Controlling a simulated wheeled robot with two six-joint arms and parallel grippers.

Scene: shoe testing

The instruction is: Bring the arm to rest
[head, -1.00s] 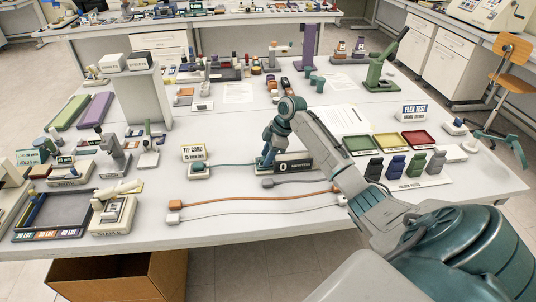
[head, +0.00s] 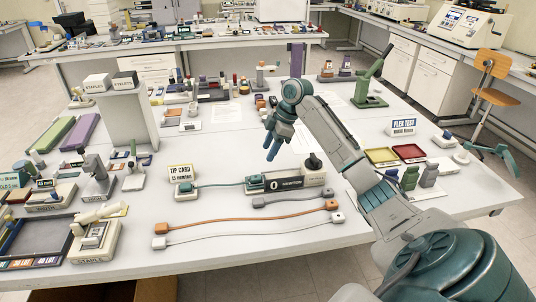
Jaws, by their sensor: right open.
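My right arm (head: 352,165) reaches in from the lower right over the white table (head: 215,225). My right gripper (head: 271,146) points down above the middle of the table, with its jaws open and nothing seen between them. It is behind and apart from the black-labelled block (head: 278,184) with a dark knob on it. My left gripper is not in view.
A tip card stand (head: 180,177) is left of the block. Grey, orange and white cables (head: 245,225) lie in front.

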